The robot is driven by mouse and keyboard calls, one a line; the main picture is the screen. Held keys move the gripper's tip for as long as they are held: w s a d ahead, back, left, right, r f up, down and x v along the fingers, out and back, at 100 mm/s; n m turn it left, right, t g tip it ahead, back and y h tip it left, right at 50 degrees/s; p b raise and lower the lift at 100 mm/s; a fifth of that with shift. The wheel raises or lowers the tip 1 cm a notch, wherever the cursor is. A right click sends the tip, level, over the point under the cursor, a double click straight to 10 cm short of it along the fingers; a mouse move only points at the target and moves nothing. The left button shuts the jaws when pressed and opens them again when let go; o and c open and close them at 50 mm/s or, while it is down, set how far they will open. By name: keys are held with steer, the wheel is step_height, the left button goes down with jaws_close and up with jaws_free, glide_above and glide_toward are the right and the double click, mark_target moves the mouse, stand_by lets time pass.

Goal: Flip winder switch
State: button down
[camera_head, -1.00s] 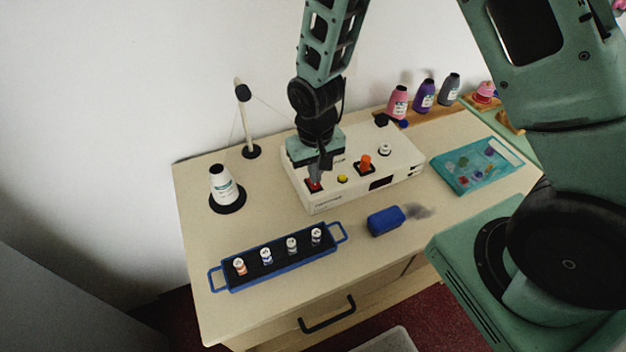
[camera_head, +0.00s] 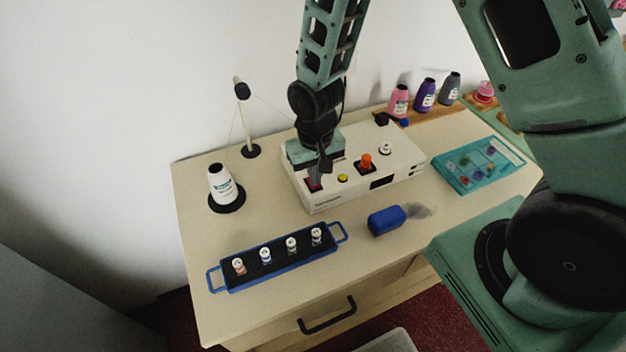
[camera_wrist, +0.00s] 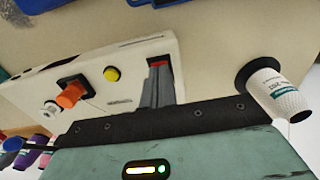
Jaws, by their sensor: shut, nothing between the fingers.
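My gripper (camera_head: 316,180) is shut and empty, pointing down at the switch. In the wrist view its fingertips (camera_wrist: 158,70) are at the switch and cover part of it. I cannot tell whether they touch it.
A thread cone (camera_head: 221,184) stands on a black base to the left, near a thread stand (camera_head: 245,120). A blue tray (camera_head: 215,281) of small spools and a blue roll (camera_head: 386,220) lie in front. A teal case (camera_head: 480,165) is at right.

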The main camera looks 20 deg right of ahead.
steer(key=shift+f, duration=0.25)
steer(key=shift+r+p, duration=2.6)
steer(key=shift+r, duration=1)
steer(key=shift+f, duration=0.1)
steer(key=s+a+r+n+b, duration=0.3)
steer(key=s+r+n+b, duration=0.1)
steer(key=s, duration=0.6)
steer(key=s+a+r+n+b, duration=0.3)
steer(key=s+r, duration=0.3)
steer(key=s, duration=0.4)
steer(key=shift+a+n+y+b, duration=0.15)
steer(key=shift+n+y+b, duration=0.2)
steer(key=shift+b, duration=0.55)
